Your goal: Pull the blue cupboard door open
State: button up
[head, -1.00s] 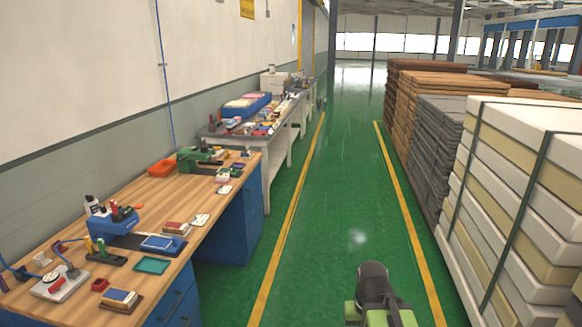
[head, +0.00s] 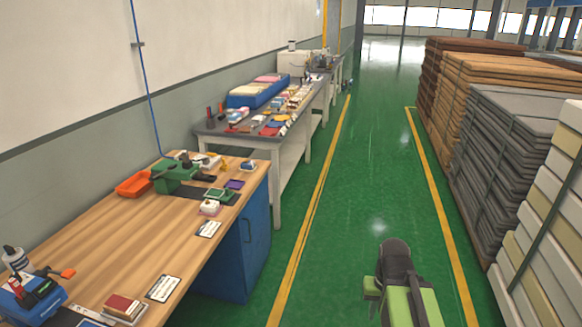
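A blue cupboard (head: 257,222) stands under the far end of the wooden workbench in the head view. Its door faces the aisle, is seen at a steep angle, and looks shut. A dark, thin handle (head: 247,229) shows on it. My green and dark arm shows at the lower right, over the green floor and well apart from the cupboard. My gripper's fingertips do not show.
The wooden workbench (head: 110,240) holds tools, an orange tray (head: 133,184) and a green vise-like tool (head: 177,174). A grey table (head: 215,138) stands beyond. Mattress stacks (head: 505,150) line the right. The green aisle (head: 375,170) between yellow lines is clear.

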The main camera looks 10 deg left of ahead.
aim_at(252, 224)
jog(key=u, duration=0.1)
jog(key=i, duration=1.25)
jog(key=u, duration=2.25)
jog(key=k, duration=0.7)
jog(key=z, duration=0.1)
jog(key=i, duration=0.65)
jog(key=u, duration=0.05)
